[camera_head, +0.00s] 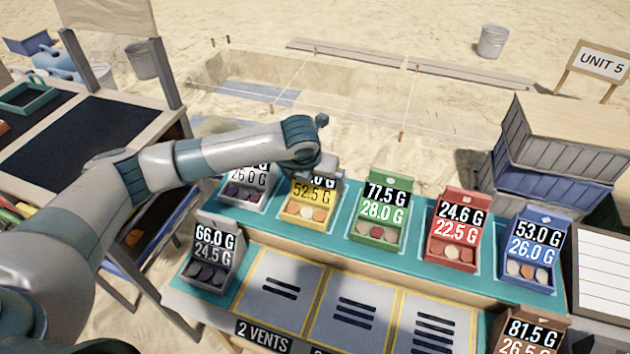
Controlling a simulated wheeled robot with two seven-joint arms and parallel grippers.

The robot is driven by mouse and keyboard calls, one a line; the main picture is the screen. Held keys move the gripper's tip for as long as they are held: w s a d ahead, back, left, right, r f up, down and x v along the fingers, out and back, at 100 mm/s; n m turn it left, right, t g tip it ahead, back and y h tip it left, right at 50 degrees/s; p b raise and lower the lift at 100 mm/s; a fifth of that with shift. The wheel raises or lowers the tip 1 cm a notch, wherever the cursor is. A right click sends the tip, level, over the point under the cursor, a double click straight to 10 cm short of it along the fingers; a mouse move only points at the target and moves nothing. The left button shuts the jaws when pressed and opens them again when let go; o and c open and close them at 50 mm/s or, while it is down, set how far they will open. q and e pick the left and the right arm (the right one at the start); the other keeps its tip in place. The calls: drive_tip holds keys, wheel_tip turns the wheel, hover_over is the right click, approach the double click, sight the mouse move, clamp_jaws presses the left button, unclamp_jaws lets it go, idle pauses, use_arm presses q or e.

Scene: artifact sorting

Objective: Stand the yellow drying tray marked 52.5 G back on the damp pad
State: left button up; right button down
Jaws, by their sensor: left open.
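The yellow drying tray (305,212) stands in the back row on a teal strip, with 52.5 G on its label and several round pieces in its front. The upper line of its label is partly hidden by my left gripper. My left gripper (326,172) is open at the top of the yellow tray; its fingers are small and partly hidden, and I cannot tell whether they touch it. Grey pads with yellow borders and dark bars lie in front, one (280,290) behind a 2 VENTS sign. I see no pad plainly marked damp. My right gripper is out of view.
Beside the yellow tray stand a white tray (247,190) and a green tray (380,212), then red (455,235) and blue (532,250) ones. A grey tray (210,257) is front left, a brown one (530,335) front right. Stacked crates (550,150) stand at right.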

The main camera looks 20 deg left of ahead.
use_arm(q)
drive_tip(key=b+v, duration=0.1)
drive_tip(key=v, duration=1.1)
drive_tip(key=shift+b, duration=0.4)
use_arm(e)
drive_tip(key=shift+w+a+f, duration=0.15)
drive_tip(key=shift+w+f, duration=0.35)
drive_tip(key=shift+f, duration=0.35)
use_arm(q)
drive_tip(key=shift+s+f, duration=0.1)
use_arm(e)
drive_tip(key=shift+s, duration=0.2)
